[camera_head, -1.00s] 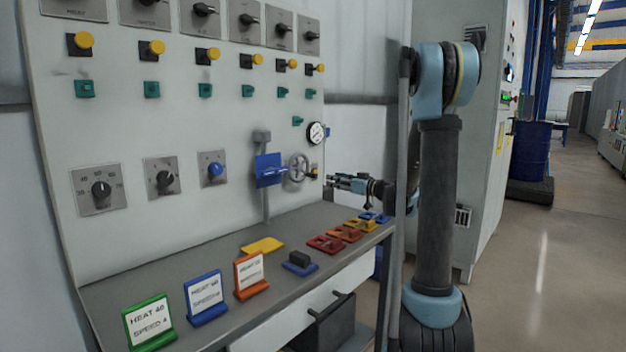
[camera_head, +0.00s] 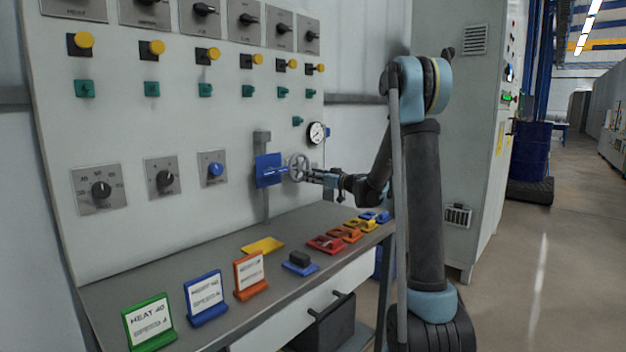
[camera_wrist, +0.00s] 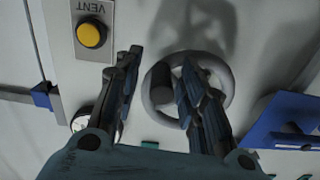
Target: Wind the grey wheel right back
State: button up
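The grey wheel (camera_head: 294,160) is mounted on the panel, to the right of a blue plate (camera_head: 266,170). My gripper (camera_head: 308,175) is at the wheel's right side in the head view. In the wrist view the grey wheel (camera_wrist: 228,72) is in front of my gripper (camera_wrist: 161,60), with its rim partly behind the right finger. A dark, peg-like handle (camera_wrist: 162,78) on the wheel shows between the two fingers. The fingers are apart, with a gap between the handle and the left finger. Whether the right finger touches the handle or rim I cannot tell.
A round gauge (camera_head: 316,132) is above and right of the wheel. A yellow button marked VENT (camera_wrist: 90,35) is left of the fingers in the wrist view. The bench (camera_head: 225,280) below carries sign stands and small coloured blocks.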

grip_shut()
jog(key=shift+s+f+m, duration=0.1)
jog(key=shift+f+m, duration=0.05)
jog(key=shift+m, duration=0.35)
dwell(0.5)
